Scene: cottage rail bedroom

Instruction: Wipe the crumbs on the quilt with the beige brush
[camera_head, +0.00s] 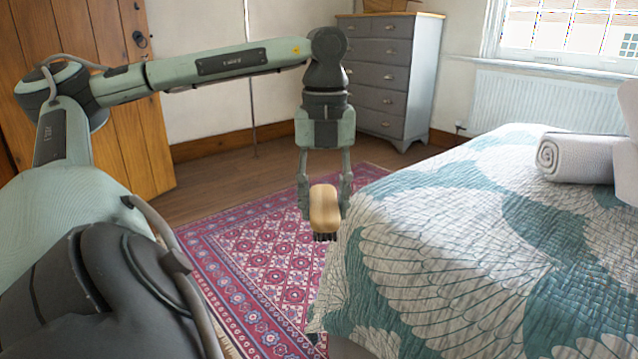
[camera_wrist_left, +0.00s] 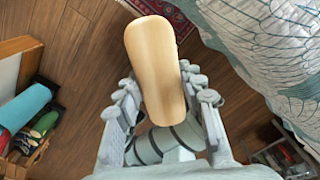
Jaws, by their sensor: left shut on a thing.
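The beige brush (camera_head: 324,207) has a smooth wooden back and dark bristles that point down. My left gripper (camera_head: 324,200) is shut on it and holds it in the air beside the left edge of the bed. In the left wrist view the brush (camera_wrist_left: 156,70) sits between the fingers of the left gripper (camera_wrist_left: 160,95). The quilt (camera_head: 450,250), white and teal with a scalloped pattern, covers the bed; it also shows in the left wrist view (camera_wrist_left: 265,50). I cannot make out crumbs on it. My right gripper is not in view.
A rolled grey-white towel (camera_head: 575,158) lies on the bed at the right. A grey chest of drawers (camera_head: 385,85) stands at the back, near a radiator (camera_head: 540,98). A pink patterned rug (camera_head: 255,265) covers the floor left of the bed. A wooden door (camera_head: 100,60) is at the left.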

